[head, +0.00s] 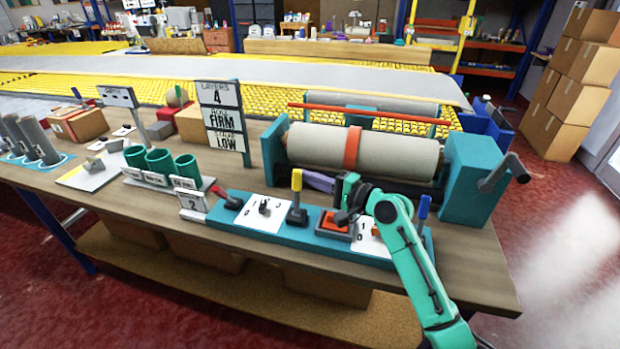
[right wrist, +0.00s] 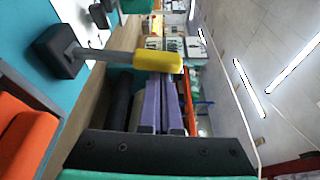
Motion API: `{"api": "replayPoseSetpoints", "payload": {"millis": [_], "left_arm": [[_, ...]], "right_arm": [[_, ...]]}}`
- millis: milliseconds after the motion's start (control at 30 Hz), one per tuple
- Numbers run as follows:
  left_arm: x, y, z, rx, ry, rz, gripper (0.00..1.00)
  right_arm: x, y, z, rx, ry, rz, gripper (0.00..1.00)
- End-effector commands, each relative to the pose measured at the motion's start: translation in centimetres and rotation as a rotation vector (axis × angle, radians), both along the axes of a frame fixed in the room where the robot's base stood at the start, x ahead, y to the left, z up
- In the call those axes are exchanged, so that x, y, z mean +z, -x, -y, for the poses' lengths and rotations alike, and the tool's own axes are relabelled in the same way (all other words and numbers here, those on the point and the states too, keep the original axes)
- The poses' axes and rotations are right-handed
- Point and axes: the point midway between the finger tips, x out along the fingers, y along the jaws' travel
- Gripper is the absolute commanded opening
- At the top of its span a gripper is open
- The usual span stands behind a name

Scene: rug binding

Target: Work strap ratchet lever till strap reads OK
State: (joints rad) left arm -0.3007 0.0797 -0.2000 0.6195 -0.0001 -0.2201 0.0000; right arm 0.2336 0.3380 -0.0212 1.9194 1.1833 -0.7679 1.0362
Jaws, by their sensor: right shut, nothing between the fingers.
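The sign stack (head: 222,118) reads LAYERS 4, ROLL FIRM and STRAP LOW. An orange strap (head: 352,148) goes around the thick pale roll (head: 310,143). A lever with a yellow handle (head: 297,180) stands nearly upright on the teal control panel (head: 285,239); the handle also shows in the right wrist view (right wrist: 158,61). My right gripper (head: 309,177) has purple fingers, shut and empty, pointing left just behind the yellow handle. In the right wrist view its fingertips (right wrist: 166,77) reach beside the handle; I cannot tell whether they touch it. My left gripper is not in view.
The panel also carries a red-handled lever (head: 230,199), an orange button (head: 338,221) and a blue-handled lever (head: 423,208). A crank (head: 503,172) sticks out at the right of the roller stand. Green cups (head: 160,161) stand left of the panel.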

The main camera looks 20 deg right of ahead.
Motion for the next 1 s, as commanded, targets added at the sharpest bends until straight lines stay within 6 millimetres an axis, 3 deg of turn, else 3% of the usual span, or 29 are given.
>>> {"api": "replayPoseSetpoints", "payload": {"millis": [267,600,800,1000], "left_arm": [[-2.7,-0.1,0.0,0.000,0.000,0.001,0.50],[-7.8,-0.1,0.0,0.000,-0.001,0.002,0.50],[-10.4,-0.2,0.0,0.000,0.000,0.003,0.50],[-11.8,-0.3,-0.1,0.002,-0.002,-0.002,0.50]], "right_arm": [[-0.4,1.9,-1.3,0.004,0.109,0.170,0.00],[-0.9,4.7,-3.1,0.004,0.277,0.435,0.00],[-1.2,5.7,-3.7,0.004,0.353,0.553,0.00],[-1.3,6.2,-4.0,0.004,0.396,0.621,0.00]]}}
